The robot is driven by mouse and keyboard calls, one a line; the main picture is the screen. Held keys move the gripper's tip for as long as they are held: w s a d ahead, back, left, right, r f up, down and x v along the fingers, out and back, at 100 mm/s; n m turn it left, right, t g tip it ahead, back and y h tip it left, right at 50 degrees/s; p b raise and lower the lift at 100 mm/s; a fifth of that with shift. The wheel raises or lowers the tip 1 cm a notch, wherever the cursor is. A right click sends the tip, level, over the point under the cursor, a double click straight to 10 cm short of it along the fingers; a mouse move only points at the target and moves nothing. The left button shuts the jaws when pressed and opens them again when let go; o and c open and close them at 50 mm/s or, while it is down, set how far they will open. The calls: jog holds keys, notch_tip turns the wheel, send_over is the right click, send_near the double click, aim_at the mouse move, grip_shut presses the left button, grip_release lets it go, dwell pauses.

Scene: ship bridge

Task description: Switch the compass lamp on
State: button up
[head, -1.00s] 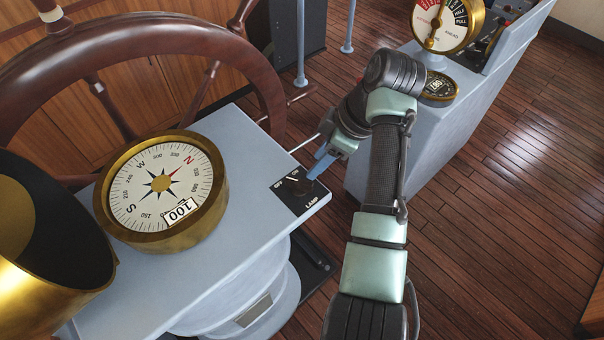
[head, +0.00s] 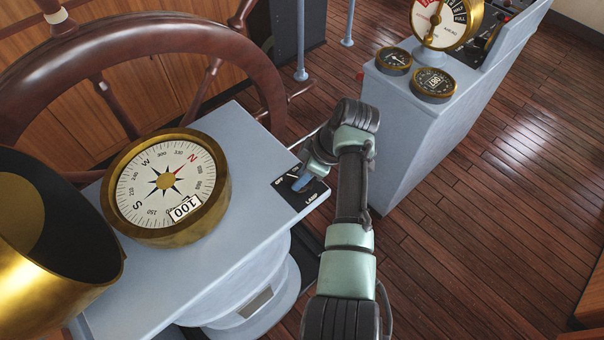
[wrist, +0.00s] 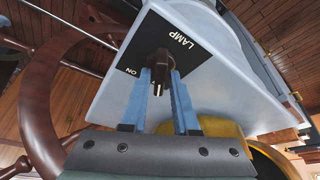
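The lamp switch is a black knob (wrist: 156,68) on a black plate (wrist: 185,38) marked LAMP and ON, at the corner of the pale grey compass stand (head: 255,160). My gripper (wrist: 160,78) has its two blue fingers on either side of the knob, apparently touching it. In the head view my gripper (head: 302,183) covers most of the knob, and the LAMP lettering shows beside it. The ON lettering lies left of the knob in the wrist view. The knob's exact pointing direction is hard to tell. The brass compass (head: 168,187) stands on the same top.
A large wooden steering wheel (head: 150,35) stands behind the stand. A brass hood (head: 50,265) is at the left. A grey console (head: 420,135) with gauges and a brass telegraph dial (head: 440,20) stands at the right. Open plank floor (head: 480,220) lies right of my arm.

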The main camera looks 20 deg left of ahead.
grip_shut()
jog(key=shift+s+r+m+t+p, duration=0.1)
jog(key=shift+m+t+p, duration=0.3)
jog(key=shift+m+p, duration=0.6)
jog(key=m+t+p, duration=0.1)
jog(key=m, duration=0.2)
jog(key=shift+s+a+m+p, duration=0.1)
jog(key=shift+m+p, duration=0.25)
jog(key=shift+m, duration=0.05)
jog(key=m+t+h+p, duration=0.1)
jog(key=m, duration=0.2)
jog(key=m+h+p, duration=0.1)
jog(key=m, duration=0.1)
jog(key=shift+a+m+t, duration=0.1)
jog(key=shift+m+t, duration=0.3)
jog(key=shift+m+h, duration=0.3)
jog(key=shift+o, duration=1.9)
grip_release()
